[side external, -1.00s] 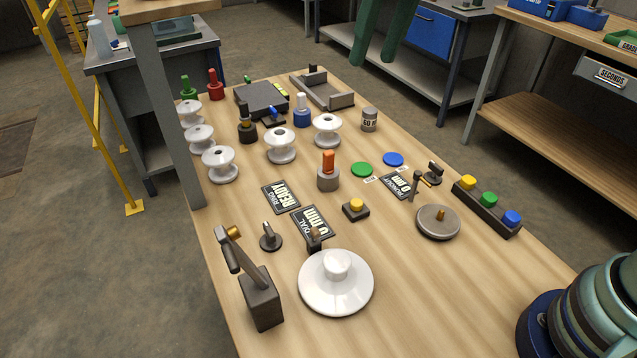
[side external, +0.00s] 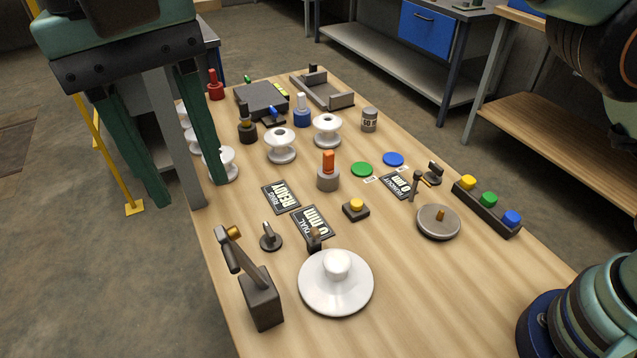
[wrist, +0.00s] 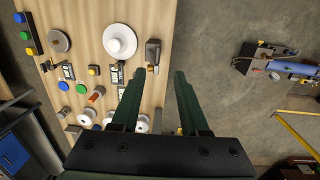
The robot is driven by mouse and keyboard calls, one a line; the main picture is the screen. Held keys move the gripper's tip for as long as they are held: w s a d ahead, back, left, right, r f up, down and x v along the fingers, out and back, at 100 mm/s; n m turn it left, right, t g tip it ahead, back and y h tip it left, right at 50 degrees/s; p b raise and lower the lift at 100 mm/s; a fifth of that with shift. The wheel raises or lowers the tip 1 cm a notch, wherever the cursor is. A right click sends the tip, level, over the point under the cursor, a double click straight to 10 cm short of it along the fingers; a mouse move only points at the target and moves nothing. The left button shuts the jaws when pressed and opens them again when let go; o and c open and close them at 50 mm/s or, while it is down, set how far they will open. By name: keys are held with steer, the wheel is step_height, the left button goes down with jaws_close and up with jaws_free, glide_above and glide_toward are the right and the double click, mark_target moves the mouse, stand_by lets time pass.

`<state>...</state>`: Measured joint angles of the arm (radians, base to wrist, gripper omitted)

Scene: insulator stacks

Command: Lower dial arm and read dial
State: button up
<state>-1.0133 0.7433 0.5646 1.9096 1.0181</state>
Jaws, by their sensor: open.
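The dial stand, a dark block (side external: 262,303) with a raised, tilted arm (side external: 229,250) and a brass tip, stands at the bench's front left. In the wrist view the block (wrist: 152,47) lies just beyond the gap between my fingertips. A dark dial display (side external: 312,222) reads "0 mm". A white insulator disc (side external: 336,285) sits flat to the right of the dial stand; it also shows in the wrist view (wrist: 120,40). My gripper (side external: 188,190) is open and empty, its green fingers hanging at the bench's left side, apart from the dial stand.
A small dark post (side external: 270,237) and a yellow button (side external: 356,207) stand near the dial display. Several white insulators (side external: 281,146) stand further back. A grey turntable (side external: 438,221) and a three-button strip (side external: 487,205) are at the right. A grey upright stands at the bench's left edge.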

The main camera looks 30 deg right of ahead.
mark_target(229, 261)
steer(key=shift+d+f, duration=0.2)
steer(key=shift+f, duration=1.75)
steer(key=shift+d+f, duration=0.15)
steer(key=shift+f, duration=1.75)
steer(key=shift+d+f, duration=0.2)
steer(key=shift+f, duration=1.75)
jaws_close()
steer(key=shift+a, duration=0.1)
